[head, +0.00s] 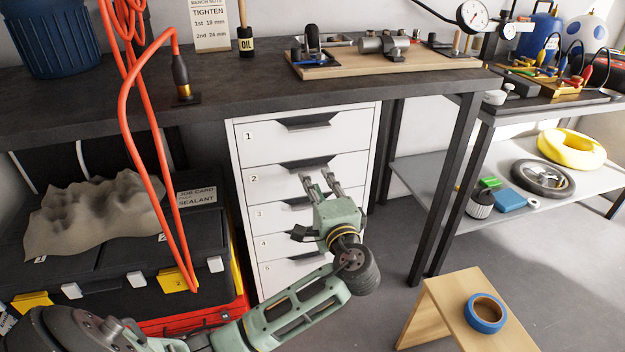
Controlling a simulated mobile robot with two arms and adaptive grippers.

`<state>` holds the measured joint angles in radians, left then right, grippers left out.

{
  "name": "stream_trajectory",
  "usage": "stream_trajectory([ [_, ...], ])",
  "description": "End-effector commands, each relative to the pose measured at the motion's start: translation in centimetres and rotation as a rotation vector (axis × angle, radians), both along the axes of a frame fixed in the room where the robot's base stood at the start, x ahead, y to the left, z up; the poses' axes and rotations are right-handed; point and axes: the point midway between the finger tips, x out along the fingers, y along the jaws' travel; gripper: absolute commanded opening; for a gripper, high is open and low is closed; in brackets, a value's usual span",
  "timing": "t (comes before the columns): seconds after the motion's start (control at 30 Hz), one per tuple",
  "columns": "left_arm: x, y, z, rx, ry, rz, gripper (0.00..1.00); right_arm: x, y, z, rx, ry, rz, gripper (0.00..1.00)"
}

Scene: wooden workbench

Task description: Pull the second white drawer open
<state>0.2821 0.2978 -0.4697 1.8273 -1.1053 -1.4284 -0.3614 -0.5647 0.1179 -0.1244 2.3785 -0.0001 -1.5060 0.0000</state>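The white drawer unit (241,190) stands under the dark workbench, with several numbered drawers, all shut. The second white drawer (275,179) carries a "2" at its left and a dark recessed grip (304,163) along its top middle. My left gripper (320,180) is in front of the unit, its two fingers apart and empty, pointing up toward the second drawer's grip. I cannot tell whether the fingertips touch the drawer. The gripper and arm hide parts of the lower drawers. My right gripper is not in view.
A red hose (125,110) hangs down left of the drawers, over a black case (95,270). A wooden stool (465,310) with blue tape (486,312) stands at the lower right. The workbench top (225,92) overhangs the drawers.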

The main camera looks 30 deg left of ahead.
Motion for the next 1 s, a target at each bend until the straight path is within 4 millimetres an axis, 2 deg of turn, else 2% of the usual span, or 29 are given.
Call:
stream_trajectory([
  [0.1,1.2,1.5,-0.1,0.002,0.001,0.002,0.23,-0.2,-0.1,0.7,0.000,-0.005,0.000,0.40],
  [0.27,2.4,2.8,-0.1,0.001,0.001,0.000,0.23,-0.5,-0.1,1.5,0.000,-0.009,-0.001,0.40],
  [0.6,2.7,3.1,-0.1,-0.002,0.002,-0.002,0.23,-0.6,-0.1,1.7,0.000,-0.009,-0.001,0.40],
  [0.87,2.7,3.1,-0.1,-0.002,0.002,-0.002,0.01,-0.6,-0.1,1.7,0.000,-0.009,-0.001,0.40],
  [1.0,2.7,3.1,-0.2,-0.002,0.002,-0.002,0.00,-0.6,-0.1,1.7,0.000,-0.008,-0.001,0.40],
])
